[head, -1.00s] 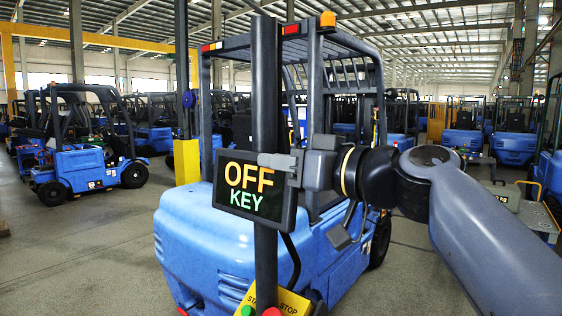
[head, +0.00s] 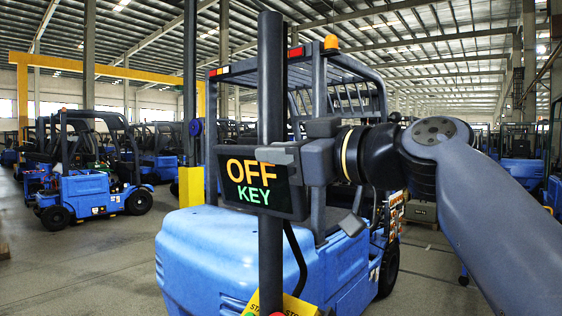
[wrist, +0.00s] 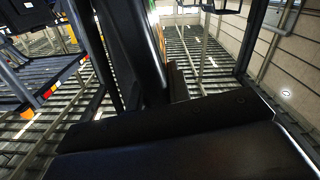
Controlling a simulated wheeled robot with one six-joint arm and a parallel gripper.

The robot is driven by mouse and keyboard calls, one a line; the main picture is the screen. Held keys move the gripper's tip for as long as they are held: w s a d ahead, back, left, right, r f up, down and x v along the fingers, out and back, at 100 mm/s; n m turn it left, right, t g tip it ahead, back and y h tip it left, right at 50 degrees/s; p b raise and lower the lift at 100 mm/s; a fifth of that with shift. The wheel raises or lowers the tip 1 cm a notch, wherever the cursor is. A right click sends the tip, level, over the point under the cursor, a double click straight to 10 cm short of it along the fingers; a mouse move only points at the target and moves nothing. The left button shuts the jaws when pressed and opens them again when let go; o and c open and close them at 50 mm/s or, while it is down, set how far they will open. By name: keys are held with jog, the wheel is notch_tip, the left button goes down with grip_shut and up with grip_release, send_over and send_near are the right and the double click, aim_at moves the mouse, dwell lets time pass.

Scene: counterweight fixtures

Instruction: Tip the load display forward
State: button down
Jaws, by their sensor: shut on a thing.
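The load display (head: 240,200) is a dark flat screen reading "OFF" in orange and "KEY" in green. It is mounted on a dark upright post (head: 270,90) at the middle of the head view. My gripper (head: 278,156) comes in from the right and is shut on the display at its upper right side, covering that corner. The display looks close to upright; its exact tilt is hard to tell. In the wrist view large dark surfaces fill the near part, and I cannot tell display from gripper there.
A blue forklift (head: 200,250) stands close behind the post, with its overhead guard rising above the display. A yellow box (head: 290,302) sits low on the post. Another blue forklift (head: 90,190) stands at left. Grey floor is open at lower left.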

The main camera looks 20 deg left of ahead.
jog(key=c, duration=1.3)
grip_release()
jog(key=shift+d, duration=0.15)
jog(key=shift+b+v, duration=1.75)
jog(key=shift+v, duration=3.55)
jog(key=shift+s, duration=0.1)
jog(key=p+x, duration=0.3)
jog(key=x, duration=0.8)
jog(key=shift+p, duration=0.4)
jog(key=shift+d, duration=0.1)
